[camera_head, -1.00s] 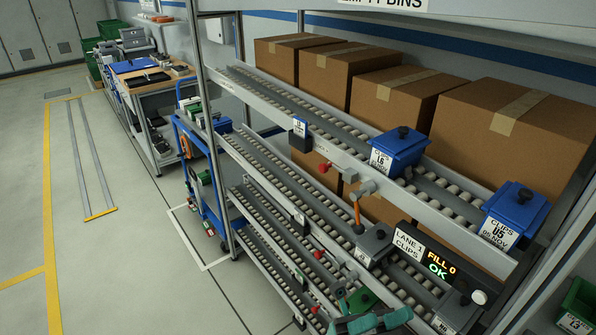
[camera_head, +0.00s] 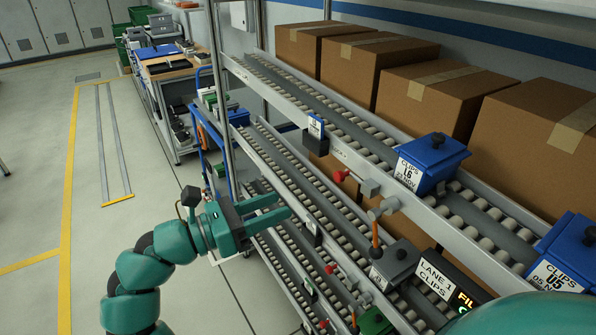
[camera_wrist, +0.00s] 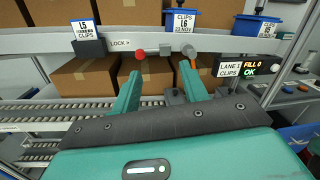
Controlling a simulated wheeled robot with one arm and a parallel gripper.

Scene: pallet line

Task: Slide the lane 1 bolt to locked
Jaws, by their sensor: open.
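The lane 1 bolt has a red knob (camera_head: 341,176) and a grey metal body (camera_head: 368,187) on the front of the upper rail. In the wrist view the red knob (camera_wrist: 138,55) sits just right of a "LOCK >" label (camera_wrist: 120,42). A grey block (camera_wrist: 165,51) lies to its right along the rail. My gripper (camera_head: 286,207) is open and empty, left of the bolt in the head view and apart from it. In the wrist view its two fingers (camera_wrist: 160,74) point toward the rail, the left fingertip below the red knob.
An orange-handled lever (camera_head: 375,232) hangs right of the bolt. The lane 1 sign (camera_head: 436,281) is further right, its display partly covered by my teal arm. Blue bins (camera_head: 430,160) stand on the upper rollers; cardboard boxes (camera_head: 428,90) stand behind. The floor at left is clear.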

